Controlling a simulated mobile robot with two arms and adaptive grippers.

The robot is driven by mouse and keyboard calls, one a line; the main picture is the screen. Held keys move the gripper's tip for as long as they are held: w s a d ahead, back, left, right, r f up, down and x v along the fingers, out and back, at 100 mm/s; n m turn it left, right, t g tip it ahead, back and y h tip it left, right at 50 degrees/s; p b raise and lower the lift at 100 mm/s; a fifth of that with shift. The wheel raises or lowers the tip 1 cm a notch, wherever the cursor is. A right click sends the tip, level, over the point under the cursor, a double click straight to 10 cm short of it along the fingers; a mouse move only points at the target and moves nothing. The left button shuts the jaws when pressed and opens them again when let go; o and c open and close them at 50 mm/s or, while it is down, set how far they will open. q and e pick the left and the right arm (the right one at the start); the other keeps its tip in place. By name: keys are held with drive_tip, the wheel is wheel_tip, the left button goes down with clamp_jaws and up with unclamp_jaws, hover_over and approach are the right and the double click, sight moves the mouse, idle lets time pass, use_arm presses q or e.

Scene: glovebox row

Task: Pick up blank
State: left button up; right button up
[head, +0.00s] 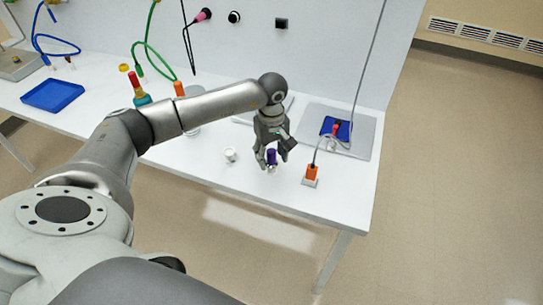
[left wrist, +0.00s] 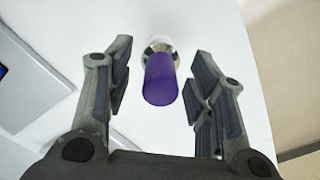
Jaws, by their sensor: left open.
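A purple cylinder (head: 272,157) stands on the white table near its front edge, on a shiny metallic and white base. No label shows, so I cannot confirm that it is the blank. My left gripper (head: 271,159) is open and points down around it. In the left wrist view the purple cylinder (left wrist: 160,80) shows between the two open fingers, with a gap on each side. My right gripper is not in view.
A small white cup (head: 230,154) stands left of the gripper. An orange plug-like piece (head: 311,172) with a grey cable is to the right. A grey plate (head: 362,146) with a blue pad lies behind it. A blue tray (head: 53,95) is far left.

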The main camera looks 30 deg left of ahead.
use_arm(q)
clamp_jaws()
drive_tip(key=shift+r, duration=0.2)
